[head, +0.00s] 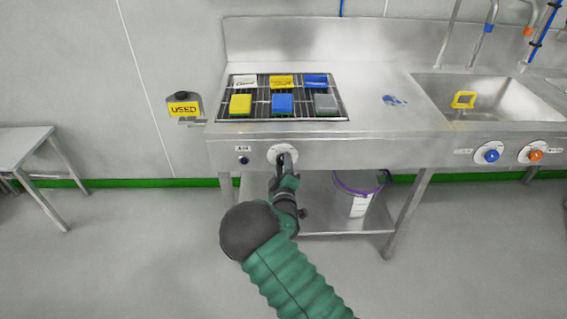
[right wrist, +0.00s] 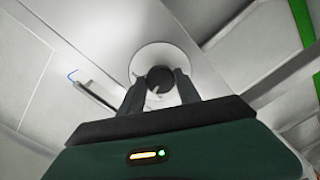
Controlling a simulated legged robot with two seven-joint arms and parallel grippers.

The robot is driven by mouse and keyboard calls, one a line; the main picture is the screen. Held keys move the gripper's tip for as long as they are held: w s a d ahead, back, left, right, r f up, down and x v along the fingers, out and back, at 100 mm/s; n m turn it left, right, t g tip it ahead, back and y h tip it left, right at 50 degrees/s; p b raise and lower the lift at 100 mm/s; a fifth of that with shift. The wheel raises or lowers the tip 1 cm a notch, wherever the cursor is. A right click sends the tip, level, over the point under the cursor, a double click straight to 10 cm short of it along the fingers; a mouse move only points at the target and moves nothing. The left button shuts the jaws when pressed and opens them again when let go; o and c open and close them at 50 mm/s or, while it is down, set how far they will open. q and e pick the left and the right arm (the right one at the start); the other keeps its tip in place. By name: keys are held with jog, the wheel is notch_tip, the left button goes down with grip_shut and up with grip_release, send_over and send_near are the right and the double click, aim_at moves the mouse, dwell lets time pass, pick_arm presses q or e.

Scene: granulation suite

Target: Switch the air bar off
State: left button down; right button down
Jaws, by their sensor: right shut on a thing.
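The air knob is a dark round knob on a pale dial plate (head: 274,153) on the front panel of the steel bench, below the rack of pads. In the right wrist view the dark knob (right wrist: 160,79) sits between my two fingers. My right gripper (head: 284,162) reaches up to it and is shut on it. In the right wrist view the gripper (right wrist: 160,92) has one finger on each side of the knob. In the head view the gripper hides most of the knob, and its marks are too small to read. My left gripper is not in view.
A slatted rack (head: 262,106) on the bench carries several coloured pads. A small button (head: 243,160) sits left of the dial. A blue knob (head: 491,155) and an orange knob (head: 535,155) are at the right, below the sink (head: 500,105). A bucket (head: 358,201) stands on the lower shelf.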

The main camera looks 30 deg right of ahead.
jog(key=n, duration=0.3)
jog(key=n+p, duration=0.1)
jog(key=shift+a+f, duration=0.1)
jog(key=shift+a, duration=0.15)
jog(key=shift+w+f+n, duration=0.1)
jog(key=shift+n, duration=1)
jog(key=shift+a+f, duration=0.1)
jog(key=c, duration=1.2)
grip_release()
jog(key=o, duration=0.3)
jog(key=shift+o, duration=0.2)
jog(key=shift+r, duration=0.25)
